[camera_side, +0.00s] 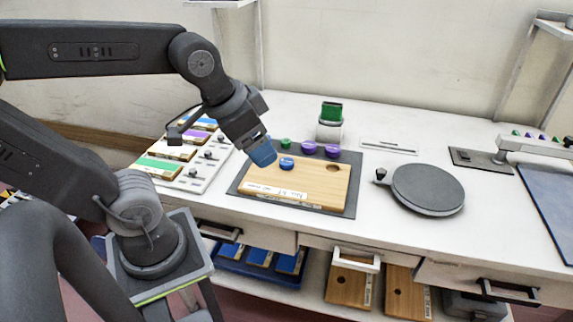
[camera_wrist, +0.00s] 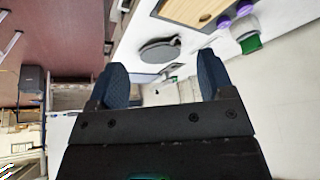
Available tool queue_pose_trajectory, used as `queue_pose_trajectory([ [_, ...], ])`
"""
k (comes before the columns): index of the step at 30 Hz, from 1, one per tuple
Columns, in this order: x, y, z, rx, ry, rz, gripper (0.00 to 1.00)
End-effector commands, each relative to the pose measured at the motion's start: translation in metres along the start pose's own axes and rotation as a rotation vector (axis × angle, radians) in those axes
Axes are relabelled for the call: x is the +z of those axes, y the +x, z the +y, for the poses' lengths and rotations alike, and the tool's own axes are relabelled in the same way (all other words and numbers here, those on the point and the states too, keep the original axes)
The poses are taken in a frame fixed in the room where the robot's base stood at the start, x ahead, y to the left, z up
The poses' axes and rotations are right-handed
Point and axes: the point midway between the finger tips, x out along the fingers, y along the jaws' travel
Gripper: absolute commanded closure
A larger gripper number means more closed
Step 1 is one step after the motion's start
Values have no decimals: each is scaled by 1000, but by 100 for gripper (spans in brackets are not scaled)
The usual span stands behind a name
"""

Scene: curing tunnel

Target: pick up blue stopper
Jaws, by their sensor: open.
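The blue stopper (camera_side: 287,163) is a small round piece on the upper left part of a wooden board (camera_side: 322,186) in the side view. My gripper (camera_side: 266,157), with blue fingers, is just left of the stopper in that view. How far it is above the board I cannot tell. In the wrist view my gripper (camera_wrist: 162,77) shows its two fingers spread apart with nothing between them. I do not see the blue stopper in the wrist view; the wooden board (camera_wrist: 185,8) is partly in view at the top.
Two purple stoppers (camera_side: 320,149) and a green one (camera_side: 285,143) sit along the board's far edge. A green-topped container (camera_side: 330,119) stands behind. A round dark plate (camera_side: 428,188) lies to the right.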

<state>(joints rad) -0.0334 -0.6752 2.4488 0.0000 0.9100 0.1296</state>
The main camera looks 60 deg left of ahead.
Motion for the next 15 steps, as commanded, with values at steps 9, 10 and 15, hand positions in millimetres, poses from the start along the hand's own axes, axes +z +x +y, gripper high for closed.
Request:
queue_pose_trajectory([
  [9,-74,51,-75,40,554,-221,25],
  [10,-80,59,-85,55,611,-240,25],
  [15,-99,105,-140,169,915,-323,25],
])
